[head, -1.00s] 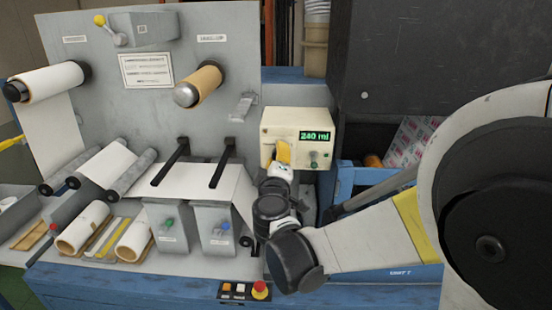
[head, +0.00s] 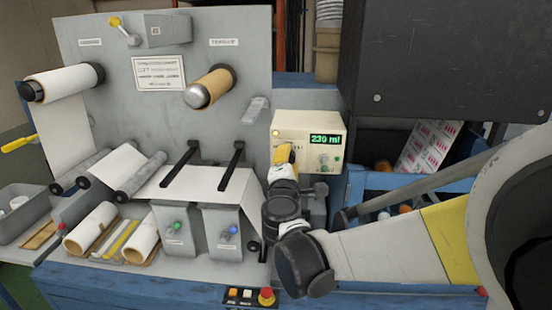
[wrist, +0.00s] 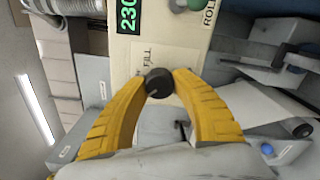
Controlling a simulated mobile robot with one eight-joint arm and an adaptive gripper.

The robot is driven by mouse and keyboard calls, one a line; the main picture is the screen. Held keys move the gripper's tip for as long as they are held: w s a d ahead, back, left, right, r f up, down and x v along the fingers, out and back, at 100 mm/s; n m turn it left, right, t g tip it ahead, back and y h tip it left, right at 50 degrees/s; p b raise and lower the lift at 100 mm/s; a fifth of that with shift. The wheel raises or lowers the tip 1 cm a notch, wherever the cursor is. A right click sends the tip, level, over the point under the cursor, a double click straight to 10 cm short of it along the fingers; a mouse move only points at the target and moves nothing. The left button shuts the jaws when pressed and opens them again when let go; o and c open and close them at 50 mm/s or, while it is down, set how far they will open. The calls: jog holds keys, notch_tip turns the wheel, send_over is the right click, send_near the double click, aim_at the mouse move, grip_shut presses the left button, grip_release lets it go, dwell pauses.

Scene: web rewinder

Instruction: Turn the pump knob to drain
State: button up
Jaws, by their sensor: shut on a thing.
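The pump is a cream box (head: 300,122) at the right of the machine's panel. Its green display (head: 325,140) reads 230 ml. My gripper (head: 284,155) is at the left part of the pump's front and hides the knob there. In the wrist view the dark round pump knob (wrist: 159,83) sits between my two yellow fingertips, and they are shut on it. A FILL label (wrist: 147,60) shows beside the knob. The drain marking is not visible, and I cannot tell which way the knob points.
Grey boxes with small green (head: 177,225) and blue (head: 232,231) knobs stand left of my arm. A red stop button (head: 267,295) is at the front edge.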

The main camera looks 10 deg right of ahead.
dwell(0.3)
jog(key=o, duration=1.2)
jog(key=v, duration=1.2)
